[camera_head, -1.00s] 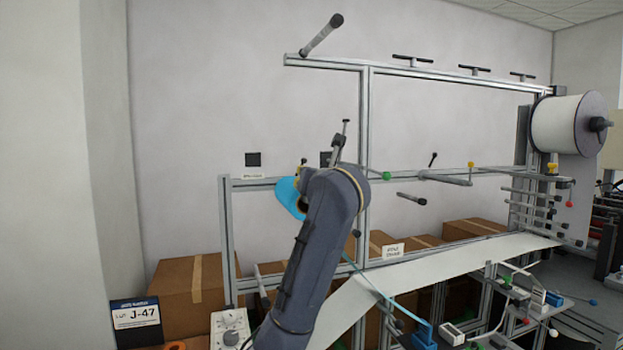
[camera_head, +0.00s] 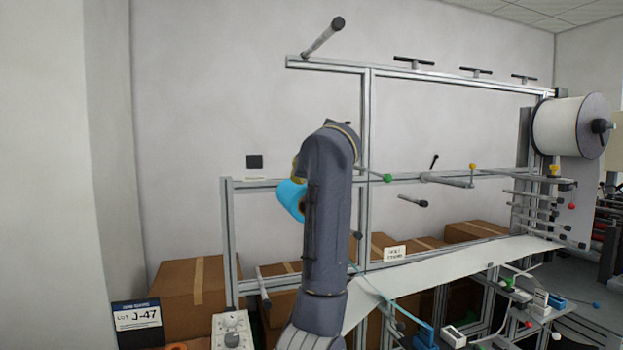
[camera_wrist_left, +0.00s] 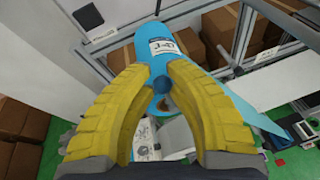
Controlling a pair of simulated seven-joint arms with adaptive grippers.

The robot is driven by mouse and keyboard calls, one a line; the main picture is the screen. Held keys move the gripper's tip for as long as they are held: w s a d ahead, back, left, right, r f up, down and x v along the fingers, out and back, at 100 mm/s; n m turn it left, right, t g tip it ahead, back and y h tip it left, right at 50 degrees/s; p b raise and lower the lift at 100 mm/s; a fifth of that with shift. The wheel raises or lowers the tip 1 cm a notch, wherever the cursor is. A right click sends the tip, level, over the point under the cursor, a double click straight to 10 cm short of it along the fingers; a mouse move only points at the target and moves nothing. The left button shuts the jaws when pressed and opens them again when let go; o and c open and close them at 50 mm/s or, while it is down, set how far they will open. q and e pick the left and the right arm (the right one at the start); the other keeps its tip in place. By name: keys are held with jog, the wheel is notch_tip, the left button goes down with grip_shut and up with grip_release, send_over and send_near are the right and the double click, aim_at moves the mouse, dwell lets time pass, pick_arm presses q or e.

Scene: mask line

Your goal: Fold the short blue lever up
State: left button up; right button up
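A light-blue film roll (camera_head: 291,199) hangs at the left of the metal frame in the head view, partly behind my left arm. In the left wrist view the roll (camera_wrist_left: 148,42) carries a white label, and its brown core end shows between my fingers. A small dark-blue round knob (camera_wrist_left: 161,84) sits in the gap between the fingertips; I cannot tell whether it is the short lever's end, and no lever shaft shows. My left gripper (camera_wrist_left: 161,72) has yellow fingers close on both sides of the knob; contact is unclear. My right gripper is not in view.
The metal frame (camera_head: 366,110) rises behind my arm with several rods. A white web (camera_head: 460,260) slopes across the lower right. Cardboard boxes (camera_head: 180,290) stand behind the frame. A control box (camera_head: 231,330) and a J-47 sign (camera_head: 137,315) are at lower left.

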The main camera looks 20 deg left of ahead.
pick_arm(q)
jog(key=shift+o, duration=1)
jog(key=shift+a, duration=0.1)
jog(key=o, duration=0.4)
jog(key=shift+d, duration=0.2)
jog(key=v, duration=1.2)
jog(key=shift+a, duration=0.1)
